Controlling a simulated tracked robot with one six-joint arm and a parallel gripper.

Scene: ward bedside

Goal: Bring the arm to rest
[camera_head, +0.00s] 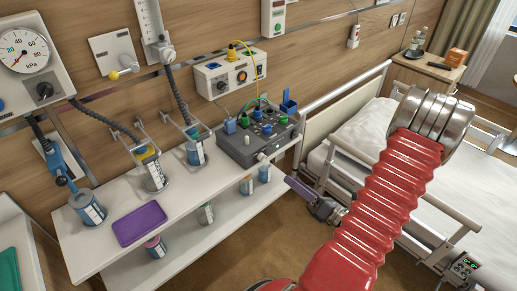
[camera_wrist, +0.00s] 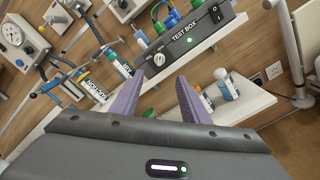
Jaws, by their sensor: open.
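My gripper (camera_head: 290,182) shows at the centre right in the head view, past the end of my red ribbed arm sleeve (camera_head: 375,210). Its purple fingers point up and left toward the front of the shelf unit, near the grey test box (camera_head: 258,138). In the wrist view my gripper (camera_wrist: 161,78) has its two purple fingers spread apart with nothing held between them. The test box (camera_wrist: 185,38) shows beyond the fingertips, on the upper shelf.
A white two-tier shelf (camera_head: 105,222) bears several bottles and a purple tray (camera_head: 139,223). A bed (camera_head: 390,130) with metal rails stands at right. A bedside cabinet (camera_head: 425,68) is behind it. Wall gauges and hoses hang at left. Brown floor (camera_head: 268,222) shows clear before the shelf.

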